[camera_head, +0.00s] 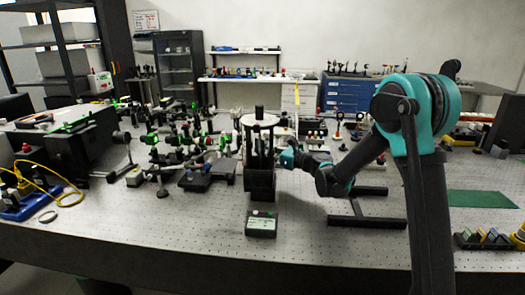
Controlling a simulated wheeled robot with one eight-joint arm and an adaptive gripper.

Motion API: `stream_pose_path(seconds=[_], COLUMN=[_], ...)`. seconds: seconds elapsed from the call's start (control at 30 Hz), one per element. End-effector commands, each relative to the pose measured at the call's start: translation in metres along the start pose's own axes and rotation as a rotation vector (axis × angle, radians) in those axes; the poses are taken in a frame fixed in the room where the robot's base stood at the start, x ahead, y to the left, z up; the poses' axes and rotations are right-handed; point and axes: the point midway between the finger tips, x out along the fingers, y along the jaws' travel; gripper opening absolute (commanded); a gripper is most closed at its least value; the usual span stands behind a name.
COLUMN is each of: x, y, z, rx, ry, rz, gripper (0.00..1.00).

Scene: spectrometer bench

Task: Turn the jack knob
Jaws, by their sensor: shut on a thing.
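A dark jack (260,184) stands near the front middle of the perforated bench, with a tall upright assembly and a pale round top (260,120) above it. My arm reaches in from the right. My gripper (276,158), with a teal part at its wrist, is at the right side of this assembly. It is shut on the jack knob there. The fingertips and the knob are too small and too dark to make out in detail, and the knob is largely hidden.
Crowded optics mounts (170,140) stand to the left. A green mat (482,199) lies at the right.

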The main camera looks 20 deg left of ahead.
Motion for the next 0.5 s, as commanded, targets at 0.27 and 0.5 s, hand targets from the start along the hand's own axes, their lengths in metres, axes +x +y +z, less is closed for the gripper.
stream_pose_path(seconds=[0.27,0.5], x=[-0.0003,-0.0019], y=[0.0002,-0.0001], z=[-0.0007,-0.0005], rx=[-0.001,-0.001], ry=[0.001,0.001], rz=[0.001,0.001], gripper=[0.43,0.43])
